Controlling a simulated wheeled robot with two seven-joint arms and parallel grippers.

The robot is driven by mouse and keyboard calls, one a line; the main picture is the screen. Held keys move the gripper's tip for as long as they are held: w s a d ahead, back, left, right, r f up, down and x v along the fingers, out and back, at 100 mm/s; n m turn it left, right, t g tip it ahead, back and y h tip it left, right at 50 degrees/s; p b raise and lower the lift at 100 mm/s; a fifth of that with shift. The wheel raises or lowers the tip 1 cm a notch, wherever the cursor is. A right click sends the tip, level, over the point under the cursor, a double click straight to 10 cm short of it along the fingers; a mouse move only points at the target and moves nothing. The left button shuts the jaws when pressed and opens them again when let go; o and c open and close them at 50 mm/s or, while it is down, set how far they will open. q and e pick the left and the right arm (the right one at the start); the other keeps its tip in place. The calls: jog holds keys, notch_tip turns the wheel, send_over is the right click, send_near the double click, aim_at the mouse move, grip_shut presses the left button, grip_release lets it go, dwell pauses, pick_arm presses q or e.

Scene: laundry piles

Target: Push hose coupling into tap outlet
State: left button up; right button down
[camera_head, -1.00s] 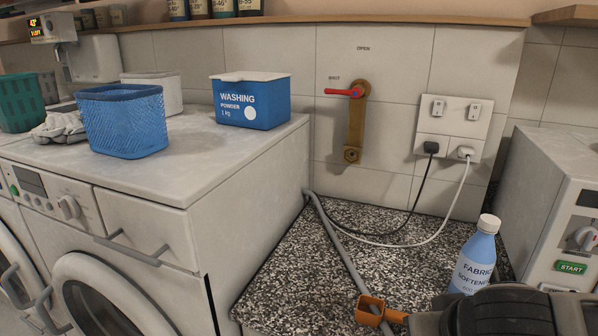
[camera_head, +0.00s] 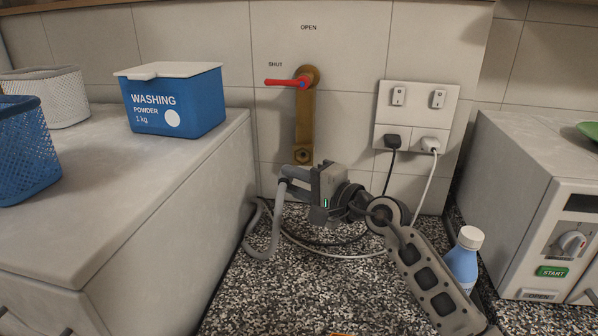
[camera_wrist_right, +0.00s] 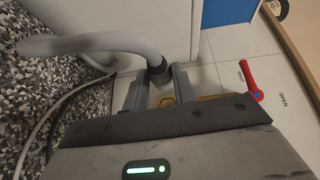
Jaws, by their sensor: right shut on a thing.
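The brass tap (camera_head: 305,120) is fixed to the tiled wall, its outlet (camera_head: 303,155) at the lower end. Its red lever (camera_head: 285,82) points left to SHUT. My right gripper (camera_head: 290,178) is shut on the grey hose (camera_head: 272,225), just below and slightly left of the outlet. In the wrist view the hose (camera_wrist_right: 95,42) bends down to a dark coupling (camera_wrist_right: 159,74) between the fingertips (camera_wrist_right: 160,84). The brass tap (camera_wrist_right: 210,98) shows beyond the fingers, with the red lever (camera_wrist_right: 250,80). The coupling looks apart from the outlet; their exact gap is unclear. My left gripper is out of view.
A socket panel (camera_head: 414,118) with two plugged-in cords is right of the tap. A blue softener bottle (camera_head: 462,262) stands behind my right arm. A washing powder box (camera_head: 175,105) sits on the left machine top (camera_head: 130,190). A machine (camera_head: 535,170) stands at right.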

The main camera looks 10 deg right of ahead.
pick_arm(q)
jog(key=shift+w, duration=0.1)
pick_arm(e)
jog(key=shift+w+d+f+m+t+h, duration=0.2)
jog(key=shift+w+d+f+m+t, duration=0.1)
jog(key=shift+d, duration=0.2)
jog(key=shift+w+d+f+m+t+h, duration=0.2)
jog(key=shift+w+d+t, duration=0.1)
jog(key=shift+d, duration=0.15)
pick_arm(q)
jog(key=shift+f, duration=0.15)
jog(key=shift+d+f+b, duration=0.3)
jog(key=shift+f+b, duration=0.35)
jog(key=shift+b, duration=1)
pick_arm(e)
jog(key=shift+w+d, duration=0.3)
jog(key=shift+w, duration=0.45)
jog(key=shift+w+d, duration=0.3)
jog(key=shift+w, duration=0.5)
jog(key=shift+w+d, duration=0.3)
jog(key=shift+w, duration=0.45)
pick_arm(q)
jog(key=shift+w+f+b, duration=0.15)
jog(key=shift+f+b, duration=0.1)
jog(key=shift+b, duration=0.1)
pick_arm(e)
jog(key=shift+w+d, duration=0.1)
jog(key=shift+d, duration=0.05)
